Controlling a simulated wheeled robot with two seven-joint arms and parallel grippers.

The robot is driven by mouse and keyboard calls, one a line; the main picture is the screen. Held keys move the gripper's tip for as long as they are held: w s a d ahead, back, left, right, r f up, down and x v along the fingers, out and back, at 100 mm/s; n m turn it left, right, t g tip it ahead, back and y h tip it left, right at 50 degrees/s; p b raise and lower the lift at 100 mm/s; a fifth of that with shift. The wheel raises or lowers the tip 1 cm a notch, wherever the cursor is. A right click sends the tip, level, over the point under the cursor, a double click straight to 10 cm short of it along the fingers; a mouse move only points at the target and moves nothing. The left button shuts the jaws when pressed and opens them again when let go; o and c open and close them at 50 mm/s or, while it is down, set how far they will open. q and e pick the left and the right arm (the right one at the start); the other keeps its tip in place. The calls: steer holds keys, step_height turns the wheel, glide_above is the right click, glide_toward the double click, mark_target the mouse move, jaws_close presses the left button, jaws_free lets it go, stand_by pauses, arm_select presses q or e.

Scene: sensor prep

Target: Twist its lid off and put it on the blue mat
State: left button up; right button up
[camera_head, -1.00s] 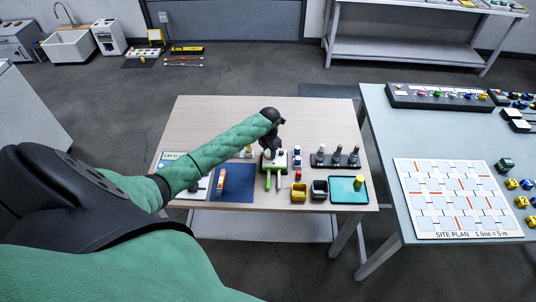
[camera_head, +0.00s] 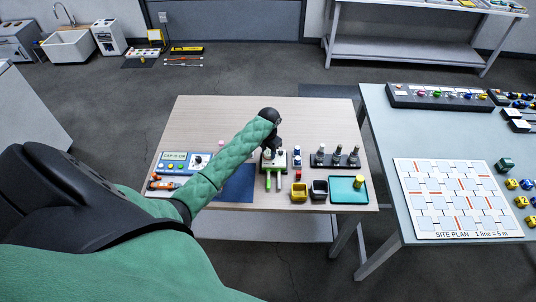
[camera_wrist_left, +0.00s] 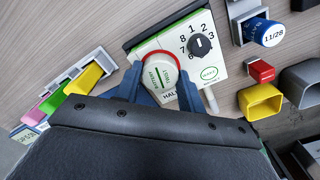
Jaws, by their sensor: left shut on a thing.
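A round lid (camera_wrist_left: 160,72) with a red rim and a pale printed label shows in the left wrist view, against a white-and-green unit (camera_wrist_left: 200,50) with a black numbered dial. My left gripper (camera_wrist_left: 158,84) has its blue fingers on both sides of the lid and is shut on it. I cannot tell whether the lid is loose. In the head view my left gripper (camera_head: 273,146) points down over the unit, largely hiding it. The blue mat (camera_head: 238,186) lies left of it, partly behind my forearm. My right gripper is not in view.
A yellow bin (camera_head: 299,192), a dark bin (camera_head: 319,190) and a teal tray (camera_head: 343,195) stand to the right. Several dark-based posts (camera_head: 338,158) are behind them. The table's back half is clear.

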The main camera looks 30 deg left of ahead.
mark_target(269, 152)
arm_select(q)
steer(key=shift+r, duration=0.5)
stand_by(0.5)
steer(key=shift+r, duration=0.45)
stand_by(0.4)
steer(key=shift+r, duration=0.3)
steer(key=shift+r, duration=0.1)
stand_by(0.5)
steer(key=shift+r, duration=1.4)
